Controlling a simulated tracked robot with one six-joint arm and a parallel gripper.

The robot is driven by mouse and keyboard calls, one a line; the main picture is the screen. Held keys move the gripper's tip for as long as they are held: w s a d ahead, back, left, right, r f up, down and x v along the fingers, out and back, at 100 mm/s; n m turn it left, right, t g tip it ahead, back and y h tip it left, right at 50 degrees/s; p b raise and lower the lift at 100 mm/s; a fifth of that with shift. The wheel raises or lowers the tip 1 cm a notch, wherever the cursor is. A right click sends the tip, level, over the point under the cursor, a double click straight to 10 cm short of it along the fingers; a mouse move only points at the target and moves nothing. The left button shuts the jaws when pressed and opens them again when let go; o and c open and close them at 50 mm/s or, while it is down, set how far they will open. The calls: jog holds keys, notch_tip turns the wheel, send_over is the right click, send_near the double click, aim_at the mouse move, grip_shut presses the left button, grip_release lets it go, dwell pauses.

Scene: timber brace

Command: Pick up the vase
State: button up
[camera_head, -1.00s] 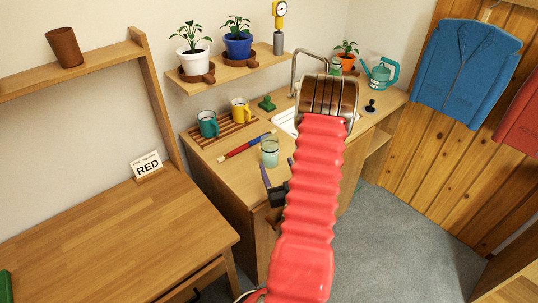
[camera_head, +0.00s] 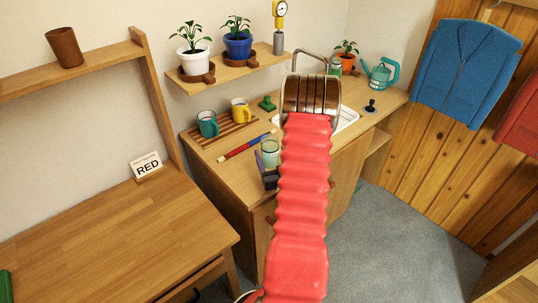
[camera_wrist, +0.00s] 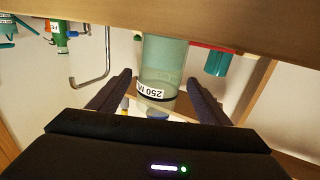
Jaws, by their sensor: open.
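A pale green, see-through glass vessel (camera_head: 270,149), the likeliest vase, stands upright on the wooden counter near its front edge. In the wrist view, which looks upside down, the vessel (camera_wrist: 163,70) bears a white label reading "250" and stands between my two dark fingers. My gripper (camera_wrist: 160,78) is open, with a gap visible on both sides of the vessel. In the head view my red-sleeved arm covers most of the gripper; one finger shows in front of the glass. A brown tapered pot (camera_head: 63,47) sits on the left shelf.
Teal (camera_head: 208,124) and yellow (camera_head: 240,111) mugs stand on a slatted rack behind. A sink with a tap (camera_head: 308,54) lies beyond my arm. The left desk is mostly clear.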

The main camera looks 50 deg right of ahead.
jog(key=shift+w+d, duration=0.2)
jog(key=shift+w, duration=0.1)
jog(key=shift+c, duration=0.3)
jog(key=c, duration=1.3)
jog(key=shift+r, duration=0.15)
jog(key=shift+r, duration=4.9)
